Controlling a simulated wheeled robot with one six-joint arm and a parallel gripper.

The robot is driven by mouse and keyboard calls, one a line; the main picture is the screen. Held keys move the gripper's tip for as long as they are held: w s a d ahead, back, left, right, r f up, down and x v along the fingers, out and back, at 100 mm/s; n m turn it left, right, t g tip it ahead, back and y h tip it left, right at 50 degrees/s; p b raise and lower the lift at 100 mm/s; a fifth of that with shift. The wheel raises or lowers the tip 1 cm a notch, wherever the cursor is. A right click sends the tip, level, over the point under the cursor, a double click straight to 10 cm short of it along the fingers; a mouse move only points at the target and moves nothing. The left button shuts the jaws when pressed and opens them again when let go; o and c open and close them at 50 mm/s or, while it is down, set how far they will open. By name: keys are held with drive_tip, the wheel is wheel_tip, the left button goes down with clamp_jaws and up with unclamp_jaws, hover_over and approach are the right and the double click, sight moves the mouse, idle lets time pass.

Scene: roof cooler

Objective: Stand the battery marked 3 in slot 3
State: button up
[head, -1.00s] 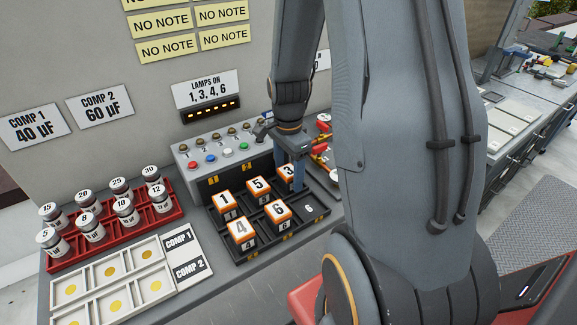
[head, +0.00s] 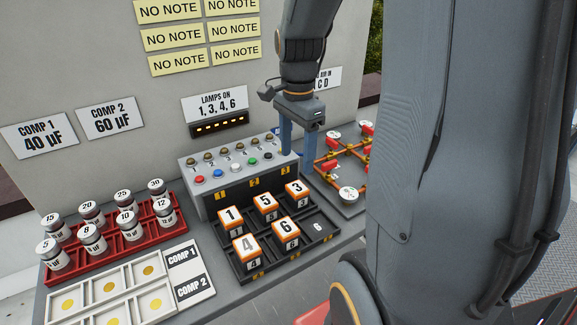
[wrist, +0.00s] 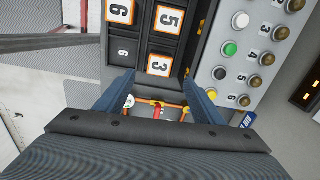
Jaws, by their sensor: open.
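That compartment lies by the yellow label 3 (head: 285,170). The battery also shows in the wrist view (wrist: 160,66). My gripper (head: 298,160) is open and empty, above and behind the battery, apart from it. In the wrist view the open fingers (wrist: 160,88) have the battery beyond their tips.
Batteries 1 (head: 230,217), 5 (head: 265,202), 4 (head: 245,246) and 6 (head: 287,229) stand in the tray. The front right compartment, marked 6, is empty. A control box (head: 235,170) stands behind. Red-and-brass pipework (head: 335,160) lies to the right.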

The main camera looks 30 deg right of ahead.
drive_tip(key=s+a+f+n, duration=0.3)
drive_tip(key=a+n, duration=0.3)
drive_tip(key=n, duration=0.2)
drive_tip(key=s+a+f+n+t, duration=0.1)
drive_tip(key=s+a+f+n, duration=0.2)
drive_tip(key=a+n, duration=0.3)
drive_tip(key=s+n, duration=0.1)
drive_tip(key=n, duration=0.2)
drive_tip(key=shift+s+a, duration=0.25)
